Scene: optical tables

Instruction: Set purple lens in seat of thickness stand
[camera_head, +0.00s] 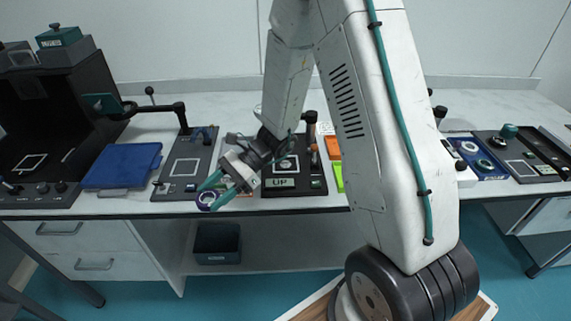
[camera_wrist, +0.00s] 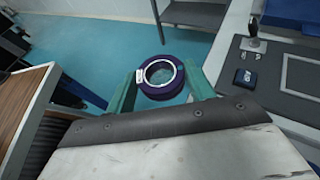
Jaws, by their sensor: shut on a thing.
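My gripper (camera_head: 224,191) has teal fingers and is shut on the purple lens (camera_head: 207,199), a purple ring around clear glass. In the wrist view the purple lens (camera_wrist: 161,77) sits between the two teal fingertips of my gripper (camera_wrist: 161,90), with a small white label on its left rim. The lens is held in the air at the front edge of the table, above the floor side. A dark stand base with an "UP" sign (camera_head: 281,183) lies just right of my gripper; I cannot tell whether it is the thickness stand.
Orange and green blocks (camera_head: 334,148) stand right of the "UP" base. A dark bin (camera_head: 217,244) sits on the lower shelf. More devices stand at far right (camera_head: 519,167).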

